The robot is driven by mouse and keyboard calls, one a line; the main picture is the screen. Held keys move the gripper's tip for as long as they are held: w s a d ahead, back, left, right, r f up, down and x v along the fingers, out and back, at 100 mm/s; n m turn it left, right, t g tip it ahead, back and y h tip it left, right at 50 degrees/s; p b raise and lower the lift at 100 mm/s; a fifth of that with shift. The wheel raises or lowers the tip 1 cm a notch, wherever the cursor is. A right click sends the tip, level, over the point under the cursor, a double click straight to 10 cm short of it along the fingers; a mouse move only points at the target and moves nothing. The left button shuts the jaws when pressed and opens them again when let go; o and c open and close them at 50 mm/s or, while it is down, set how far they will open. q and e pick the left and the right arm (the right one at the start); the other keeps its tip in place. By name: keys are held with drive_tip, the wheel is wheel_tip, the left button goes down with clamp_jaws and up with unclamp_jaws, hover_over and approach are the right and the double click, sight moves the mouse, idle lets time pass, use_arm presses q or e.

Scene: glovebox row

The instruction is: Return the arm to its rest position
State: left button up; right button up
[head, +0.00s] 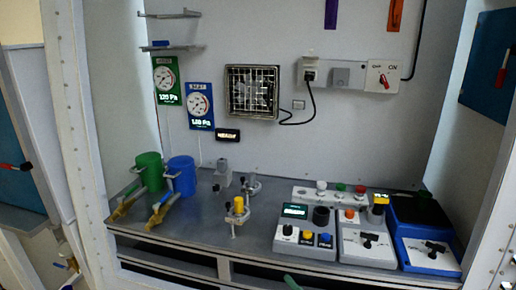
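Neither of my grippers can be made out in the head view, and no arm of mine shows clearly. A small dark and pale shape at the bottom right corner is cut off by the picture edge, and I cannot tell what it is. The grey work surface (262,222) of the glovebox bay fills the middle of the view.
A green canister (149,170) and a blue canister (182,175) with brass valves stand at the left. Control boxes (309,235) with knobs fill the right. A yellow-topped fixture (238,207) stands mid-surface. White frame posts (88,150) bound the bay.

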drive_tip(key=s+d+f+m+g+h, duration=0.3)
drive_tip(key=s+d+f+m+h, duration=0.2)
drive_tip(key=s+f+m, duration=0.2)
drive_tip(key=s+d+f+m+g+h, duration=0.4)
drive_tip(key=s+f, duration=0.7)
drive_tip(key=f, duration=0.5)
drive_tip(key=d+m+h+p, duration=0.1)
drive_tip(key=d+m, duration=0.1)
drive_tip(key=m, duration=0.1)
drive_tip(key=shift+s+f, duration=0.2)
drive_tip(key=shift+f, duration=0.1)
